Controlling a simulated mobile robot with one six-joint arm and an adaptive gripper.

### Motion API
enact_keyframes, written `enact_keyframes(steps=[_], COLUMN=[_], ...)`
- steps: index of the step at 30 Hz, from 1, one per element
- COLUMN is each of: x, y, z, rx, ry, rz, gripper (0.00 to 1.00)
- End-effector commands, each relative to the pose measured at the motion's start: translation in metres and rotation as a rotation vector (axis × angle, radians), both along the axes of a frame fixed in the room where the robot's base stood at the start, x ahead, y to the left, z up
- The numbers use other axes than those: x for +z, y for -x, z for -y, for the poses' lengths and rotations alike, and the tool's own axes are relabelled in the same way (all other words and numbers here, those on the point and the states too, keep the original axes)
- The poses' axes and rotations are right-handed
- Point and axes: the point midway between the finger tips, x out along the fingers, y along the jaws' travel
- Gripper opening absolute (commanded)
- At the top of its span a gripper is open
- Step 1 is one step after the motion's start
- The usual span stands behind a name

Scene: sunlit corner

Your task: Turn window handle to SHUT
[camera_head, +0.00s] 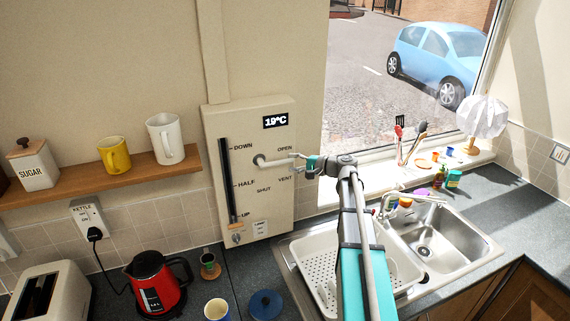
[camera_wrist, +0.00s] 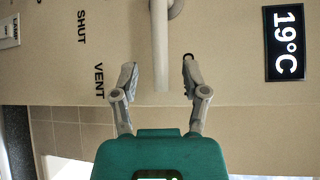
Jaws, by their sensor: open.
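The window handle (camera_head: 274,162) is a pale lever on a beige wall panel (camera_head: 225,130). It points right from its round pivot, just below the word OPEN and above VENT; SHUT is printed lower down. In the wrist view the lever (camera_wrist: 160,45) hangs down from the top edge, its free end between my fingers. My gripper (camera_head: 302,161) is at the lever's free end in the head view. In the wrist view my gripper (camera_wrist: 158,64) is open, one finger on each side of the lever with a gap on both sides.
A vertical slider (camera_head: 228,180) marked DOWN, HALF and UP is left on the panel, with a 19°C display (camera_head: 276,121) above. A shelf (camera_head: 100,178) with mugs is further left. A red kettle (camera_head: 154,283) and the sink (camera_head: 440,245) are below.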

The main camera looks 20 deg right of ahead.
Motion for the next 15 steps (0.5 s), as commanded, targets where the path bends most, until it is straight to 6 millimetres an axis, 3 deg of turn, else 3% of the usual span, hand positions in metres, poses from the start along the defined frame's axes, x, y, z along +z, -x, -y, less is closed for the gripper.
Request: enact_keyframes(steps=[6,15], x=[-0.004,-0.005], y=[-0.019,-0.028], z=[-0.018,-0.028], rx=[0.000,-0.001], ry=[0.000,0.000], rz=[0.000,0.000], gripper=[0.58,0.58])
